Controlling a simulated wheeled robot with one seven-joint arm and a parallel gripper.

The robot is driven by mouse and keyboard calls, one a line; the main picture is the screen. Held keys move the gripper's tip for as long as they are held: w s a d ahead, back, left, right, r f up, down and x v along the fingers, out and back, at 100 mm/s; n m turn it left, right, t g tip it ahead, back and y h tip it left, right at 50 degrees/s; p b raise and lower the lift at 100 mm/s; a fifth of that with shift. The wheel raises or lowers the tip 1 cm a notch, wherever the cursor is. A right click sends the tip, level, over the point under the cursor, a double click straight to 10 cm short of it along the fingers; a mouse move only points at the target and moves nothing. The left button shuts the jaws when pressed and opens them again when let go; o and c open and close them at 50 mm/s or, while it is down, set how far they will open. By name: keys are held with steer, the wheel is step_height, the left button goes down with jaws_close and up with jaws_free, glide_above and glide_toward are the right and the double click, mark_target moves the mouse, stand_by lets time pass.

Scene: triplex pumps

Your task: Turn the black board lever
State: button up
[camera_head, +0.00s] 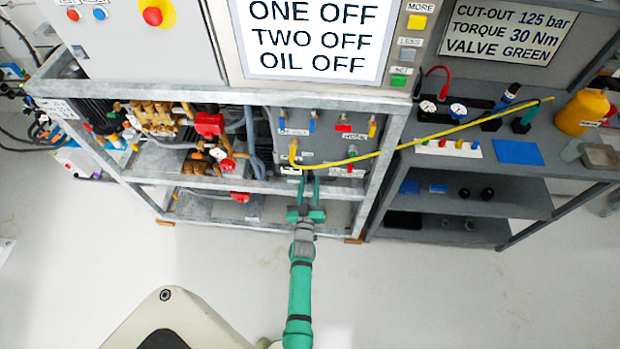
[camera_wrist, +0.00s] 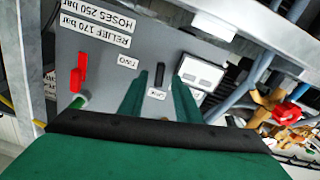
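The black lever (camera_wrist: 159,75) stands out from the grey board (camera_wrist: 205,45) in the wrist view, close to a label reading ONE and a label reading TWO. My gripper (camera_wrist: 157,88) is open, with its two green fingers apart and the black lever in line with the gap between them. I cannot tell how far the fingertips are from the lever. In the head view my gripper (camera_head: 309,183) is at the lower part of the grey board (camera_head: 315,148); the black lever cannot be made out there.
A red lever (camera_wrist: 78,72) sits on the board left of my fingers in the wrist view. A yellow hose (camera_head: 430,137) runs from the board to the right. The frame's steel rail (camera_head: 250,186) passes by my gripper. Brass valves with red handles (camera_head: 209,125) stand left.

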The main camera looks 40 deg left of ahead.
steer(key=shift+x, duration=1.3)
jaws_close()
steer(key=shift+m, duration=1.3)
jaws_free()
steer(key=shift+s, duration=0.1)
